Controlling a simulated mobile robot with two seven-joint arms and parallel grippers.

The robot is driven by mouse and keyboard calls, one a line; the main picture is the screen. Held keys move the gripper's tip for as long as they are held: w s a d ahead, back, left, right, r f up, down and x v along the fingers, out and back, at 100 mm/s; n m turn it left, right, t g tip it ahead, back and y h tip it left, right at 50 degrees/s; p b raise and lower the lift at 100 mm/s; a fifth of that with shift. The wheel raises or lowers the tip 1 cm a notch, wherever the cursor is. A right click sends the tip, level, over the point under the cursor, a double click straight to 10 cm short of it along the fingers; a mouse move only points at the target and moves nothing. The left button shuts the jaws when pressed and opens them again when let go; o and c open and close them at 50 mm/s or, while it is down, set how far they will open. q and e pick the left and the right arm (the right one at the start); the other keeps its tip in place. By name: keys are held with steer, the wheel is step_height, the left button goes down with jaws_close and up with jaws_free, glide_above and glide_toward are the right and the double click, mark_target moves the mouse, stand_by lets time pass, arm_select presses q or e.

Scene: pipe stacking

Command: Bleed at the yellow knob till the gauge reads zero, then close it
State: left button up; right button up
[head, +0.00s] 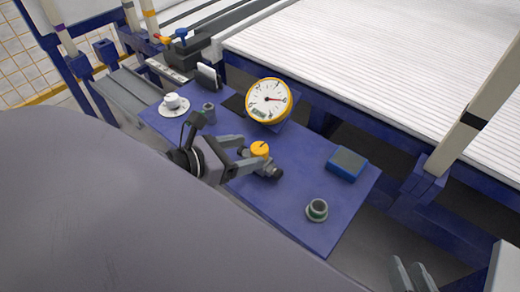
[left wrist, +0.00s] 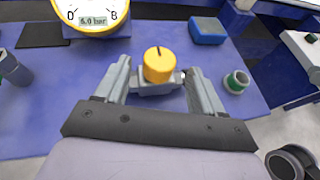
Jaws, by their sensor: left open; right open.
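The yellow knob (head: 260,149) sits on top of a grey valve body (head: 268,168) on the blue table; a dark pointer mark shows on its top. In the left wrist view the knob (left wrist: 158,65) stands between the fingers of my left gripper (left wrist: 158,82), which is open; I cannot see contact. The round gauge (head: 269,101) with a yellow rim stands behind the valve. Its digital display in the left wrist view (left wrist: 93,20) appears to read 6.0 bar. My right gripper (head: 412,276) is open and empty at the lower right of the head view.
A white slatted conveyor (head: 380,60) lies behind. The table's front right is mostly clear.

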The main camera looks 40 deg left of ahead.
mark_target(255, 150)
arm_select(q)
steer(key=shift+b+x, duration=0.3)
steer(key=shift+x, duration=2.05)
steer(key=c, duration=1)
